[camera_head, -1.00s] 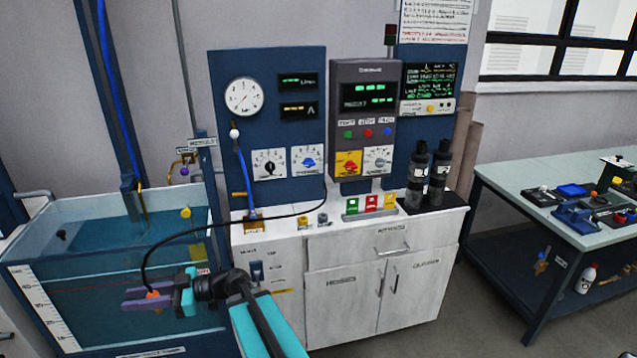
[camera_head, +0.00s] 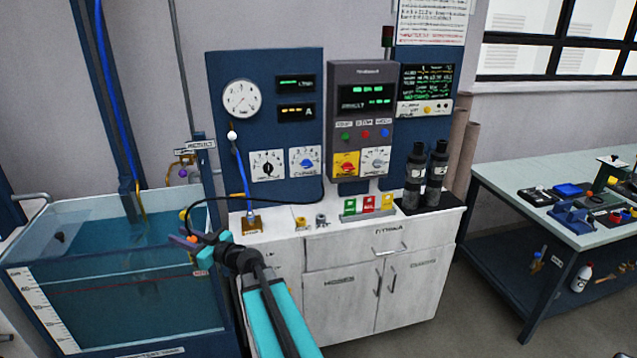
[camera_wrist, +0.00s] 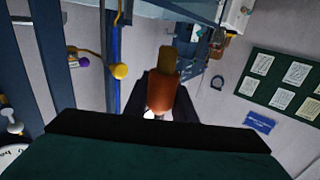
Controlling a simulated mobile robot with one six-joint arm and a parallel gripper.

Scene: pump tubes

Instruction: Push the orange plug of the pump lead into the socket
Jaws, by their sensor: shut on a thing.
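My gripper (camera_head: 190,242) is in front of the cabinet's left end, near the tank's back right corner. It is shut on the orange plug (camera_head: 191,239). In the wrist view the orange plug (camera_wrist: 162,95) sits between the dark fingers, its brownish tip pointing away from the gripper. The black lead (camera_head: 262,199) arches from the plug over the counter to the foot of the panel. I cannot make out the socket; my arm hides part of the cabinet's left front.
The water tank (camera_head: 30,262) stands left and below. A yellow knob (camera_wrist: 120,71) and purple ball (camera_wrist: 84,61) are close by in the wrist view. Small fittings (camera_head: 301,222) and black bottles (camera_head: 415,180) stand on the counter (camera_head: 345,228).

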